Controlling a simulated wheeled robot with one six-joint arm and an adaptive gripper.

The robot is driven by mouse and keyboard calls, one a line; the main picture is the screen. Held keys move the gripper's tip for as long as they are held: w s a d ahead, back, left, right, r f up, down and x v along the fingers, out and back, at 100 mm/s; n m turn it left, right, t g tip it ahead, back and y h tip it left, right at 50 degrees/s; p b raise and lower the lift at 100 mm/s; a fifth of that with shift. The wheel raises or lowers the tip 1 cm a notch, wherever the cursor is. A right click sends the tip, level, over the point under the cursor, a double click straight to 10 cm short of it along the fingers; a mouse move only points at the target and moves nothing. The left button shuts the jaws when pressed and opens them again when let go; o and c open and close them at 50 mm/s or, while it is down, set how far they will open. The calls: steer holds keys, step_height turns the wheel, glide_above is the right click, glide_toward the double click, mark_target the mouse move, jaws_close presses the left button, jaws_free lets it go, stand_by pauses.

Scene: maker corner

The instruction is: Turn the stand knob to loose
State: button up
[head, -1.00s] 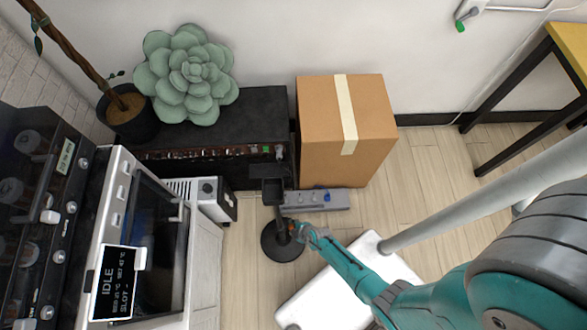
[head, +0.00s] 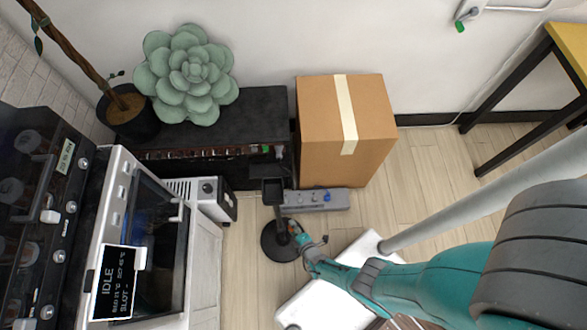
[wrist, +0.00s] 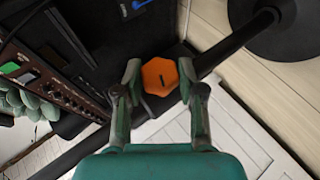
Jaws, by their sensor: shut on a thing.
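The orange stand knob (wrist: 160,76) shows in the wrist view as a faceted knob with a dark slot-like mark on its face. My gripper (wrist: 160,80) has one finger on each side of it and is shut on it. The black stand has a slim pole (wrist: 238,42) and a round base (wrist: 284,30). In the head view the stand's base (head: 276,246) rests on the floor and its dark top (head: 272,188) rises above. My gripper (head: 301,240) is beside the pole there, and hides the knob. I cannot read any loose or tight marking.
A grey power strip (head: 320,199) lies behind the stand, before a cardboard box (head: 345,130). A black cabinet (head: 250,110) stands behind, bearing a succulent. A white oven-like machine (head: 150,240) is at left. Wooden floor (head: 430,180) is open at right.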

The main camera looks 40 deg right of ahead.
steer(key=shift+s, duration=0.25)
stand_by(0.5)
steer(key=o, duration=1.1)
steer(key=shift+o, duration=0.2)
steer(key=shift+r, duration=0.1)
steer(key=v, duration=0.7)
steer(key=shift+s, duration=0.2)
steer(key=shift+a, duration=0.1)
